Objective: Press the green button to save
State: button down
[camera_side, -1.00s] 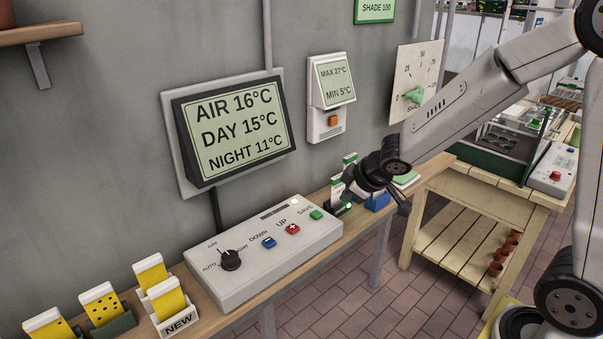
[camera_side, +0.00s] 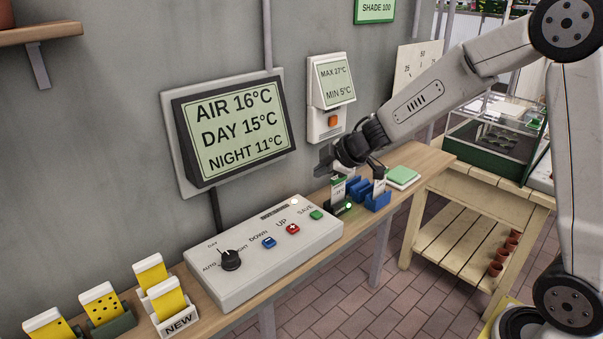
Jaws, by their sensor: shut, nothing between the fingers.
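The green button (camera_side: 316,214) sits at the right end of the sloped top of a pale control box (camera_side: 225,291), under the label SAVE. To its left are a red UP button (camera_side: 292,229), a blue DOWN button (camera_side: 269,242) and a black knob (camera_side: 230,260). A wall display (camera_side: 235,131) reads AIR 16°C, DAY 15°C, NIGHT 11°C. My gripper (camera_side: 321,167) is shut and empty. In the picture it is above the green button and apart from it, near the wall. Its fingertips are small and dark here.
Blue holders (camera_side: 377,198) with cards and a green pad (camera_side: 403,176) stand on the shelf right of the box. A small wall unit (camera_side: 331,97) with an orange button is just above my gripper. Yellow cards (camera_side: 152,272) in holders stand at left.

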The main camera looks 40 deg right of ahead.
aim_at(313, 211)
jog(key=shift+f, duration=0.2)
dwell(0.5)
jog(key=shift+f, duration=4.2)
jog(key=shift+f, duration=0.9)
dwell(0.4)
jog(key=shift+r, duration=0.9)
dwell(0.3)
jog(key=shift+r, duration=2.5)
